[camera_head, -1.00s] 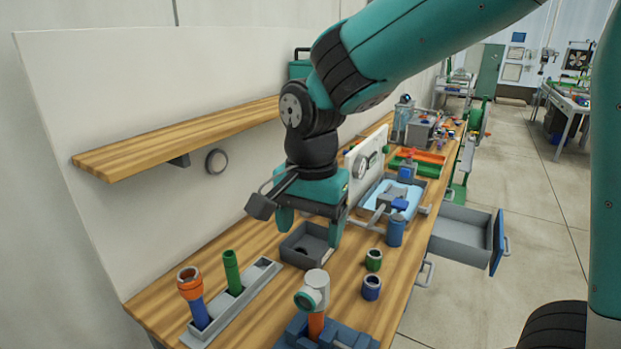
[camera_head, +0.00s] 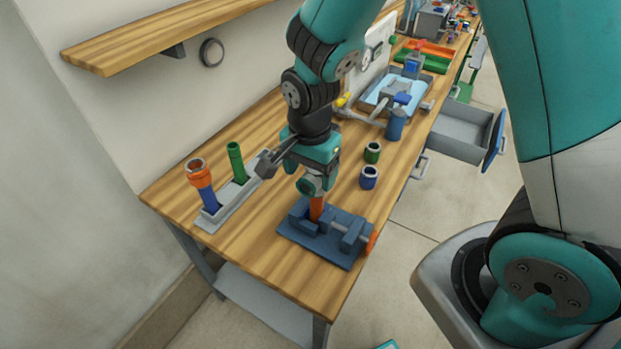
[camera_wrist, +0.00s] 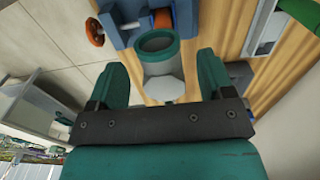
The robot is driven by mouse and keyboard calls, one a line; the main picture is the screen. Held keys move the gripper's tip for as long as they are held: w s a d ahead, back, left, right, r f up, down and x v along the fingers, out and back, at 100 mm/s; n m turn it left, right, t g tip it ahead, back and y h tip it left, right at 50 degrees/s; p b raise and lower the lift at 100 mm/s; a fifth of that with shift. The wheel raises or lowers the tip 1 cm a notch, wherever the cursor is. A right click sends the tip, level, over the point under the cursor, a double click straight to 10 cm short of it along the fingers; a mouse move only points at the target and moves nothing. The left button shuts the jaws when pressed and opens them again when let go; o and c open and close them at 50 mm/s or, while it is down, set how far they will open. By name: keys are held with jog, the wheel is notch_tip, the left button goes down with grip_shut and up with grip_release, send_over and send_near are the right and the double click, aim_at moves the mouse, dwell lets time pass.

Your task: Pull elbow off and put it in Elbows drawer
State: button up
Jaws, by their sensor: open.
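The elbow (camera_head: 310,186), pale grey with a teal ring at its open mouth, sits on top of an upright orange pipe (camera_head: 317,208). That pipe stands in a dark blue clamp fixture (camera_head: 338,258). My gripper (camera_head: 317,174) is right above the elbow and partly hides it. In the wrist view the elbow (camera_wrist: 160,86) lies between my two teal fingers (camera_wrist: 160,72), with a gap visible on each side. The jaws are open. An open grey drawer (camera_head: 462,132) with a blue front juts from the bench at right; no label is readable.
A grey rack (camera_head: 210,225) with a blue-orange pipe and a green pipe (camera_head: 236,160) stands left of the fixture. Green (camera_head: 372,152) and blue (camera_head: 368,177) fittings stand to the right. A valve assembly and tray (camera_head: 388,95) are behind. A shelf overhangs the back wall.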

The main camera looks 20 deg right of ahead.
aim_at(310, 175)
jog(key=shift+f, duration=1.7)
jog(key=c, duration=1.3)
jog(key=shift+r+p, duration=0.25)
jog(key=shift+p, duration=0.1)
jog(key=shift+r+p, duration=2.4)
jog(key=shift+r, duration=0.45)
